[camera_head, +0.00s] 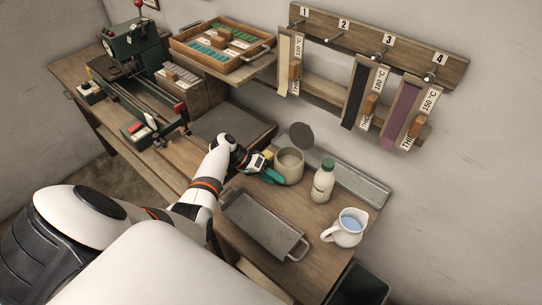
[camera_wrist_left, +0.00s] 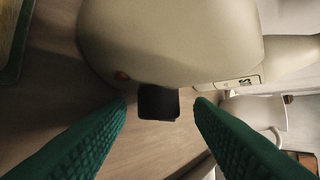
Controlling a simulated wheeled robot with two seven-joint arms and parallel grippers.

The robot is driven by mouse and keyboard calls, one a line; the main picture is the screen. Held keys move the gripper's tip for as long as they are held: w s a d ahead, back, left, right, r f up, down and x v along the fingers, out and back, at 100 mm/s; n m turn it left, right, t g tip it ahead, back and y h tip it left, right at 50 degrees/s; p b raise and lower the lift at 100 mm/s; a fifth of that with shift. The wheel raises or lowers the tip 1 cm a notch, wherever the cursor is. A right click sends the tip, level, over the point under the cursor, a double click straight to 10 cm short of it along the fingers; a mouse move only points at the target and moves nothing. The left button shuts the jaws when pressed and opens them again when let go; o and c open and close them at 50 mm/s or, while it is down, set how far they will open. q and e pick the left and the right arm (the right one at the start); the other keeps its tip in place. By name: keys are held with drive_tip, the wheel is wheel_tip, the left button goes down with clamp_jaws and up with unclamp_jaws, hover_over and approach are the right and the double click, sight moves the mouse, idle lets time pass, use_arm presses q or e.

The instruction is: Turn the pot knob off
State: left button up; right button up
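The beige pot (camera_head: 289,167) stands on the bench with its round dark lid (camera_head: 302,134) raised behind it. In the left wrist view the pot (camera_wrist_left: 170,40) fills the top, with a small dull red spot on its side. A dark square-looking knob (camera_wrist_left: 158,102) sits below the pot's edge. My left gripper (camera_head: 273,177) is beside the front of the pot. In the wrist view its green-padded fingers (camera_wrist_left: 160,103) are spread, with the knob between their tips and a gap on each side. My right gripper is not in view.
A green-capped bottle (camera_head: 323,183) stands right of the pot, and a white jug (camera_head: 346,230) of blue liquid is farther right. A grey metal tray (camera_head: 262,225) lies in front. A wall rack (camera_head: 375,45) holds hanging strips. A winding machine (camera_head: 135,45) is at the left.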

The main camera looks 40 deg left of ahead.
use_arm(q)
drive_tip(key=shift+a, duration=0.1)
drive_tip(key=b+v, duration=0.1)
drive_tip(key=v, duration=1.1)
idle(0.4)
